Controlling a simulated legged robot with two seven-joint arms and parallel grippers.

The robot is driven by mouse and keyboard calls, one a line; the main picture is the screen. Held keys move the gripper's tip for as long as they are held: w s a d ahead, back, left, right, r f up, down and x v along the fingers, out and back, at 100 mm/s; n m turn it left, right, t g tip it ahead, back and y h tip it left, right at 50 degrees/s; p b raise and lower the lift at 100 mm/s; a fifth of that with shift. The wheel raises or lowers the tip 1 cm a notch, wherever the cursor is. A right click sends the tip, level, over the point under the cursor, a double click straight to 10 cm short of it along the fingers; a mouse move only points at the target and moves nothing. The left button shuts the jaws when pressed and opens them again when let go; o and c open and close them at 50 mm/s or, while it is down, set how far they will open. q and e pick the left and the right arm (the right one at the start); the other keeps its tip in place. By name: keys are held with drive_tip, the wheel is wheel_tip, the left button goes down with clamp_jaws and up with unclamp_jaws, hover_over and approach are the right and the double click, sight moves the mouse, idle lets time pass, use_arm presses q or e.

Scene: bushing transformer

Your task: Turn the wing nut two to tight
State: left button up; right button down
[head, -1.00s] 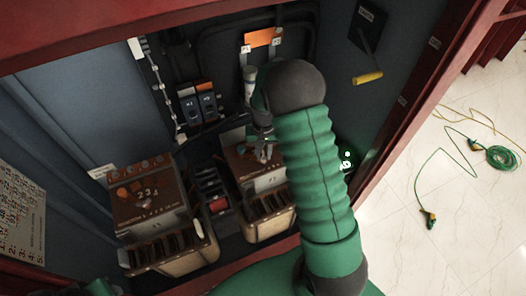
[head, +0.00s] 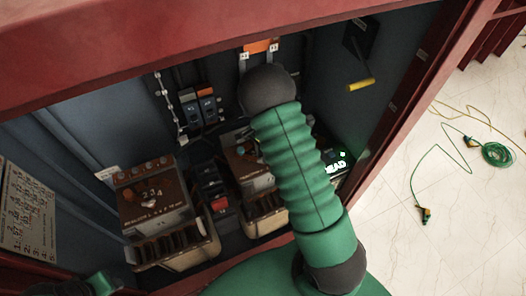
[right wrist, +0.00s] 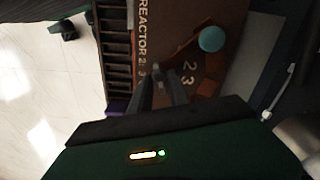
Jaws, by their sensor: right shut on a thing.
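The right reactor box (head: 243,165) has a brown top panel, and my right arm partly covers it. In the right wrist view the panel (right wrist: 172,32) carries "REACTOR" lettering and the numbers 2 and 3. My right gripper (right wrist: 162,72) reaches to this panel beside the lettering, its fingers close together on a small grey piece that looks like the wing nut (right wrist: 160,67). The nut is mostly hidden between the fingertips, and its angle cannot be told. In the head view my arm hides the right gripper.
A second reactor box (head: 150,212) stands to the left. A red block (head: 211,190) sits between the boxes. A round teal knob (right wrist: 211,39) rises from the panel near my right gripper. A yellow handle (head: 361,85) is on the right wall. The red cabinet frame (head: 200,40) borders the opening.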

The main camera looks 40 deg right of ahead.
drive_tip(key=m, duration=0.1)
drive_tip(key=m+p, duration=0.1)
drive_tip(key=shift+w+a+r+m, duration=0.1)
drive_tip(key=shift+r+m, duration=0.05)
drive_tip(key=shift+m, duration=0.15)
drive_tip(key=shift+a+m, duration=0.15)
drive_tip(key=shift+m, duration=0.25)
drive_tip(key=shift+s, duration=0.2)
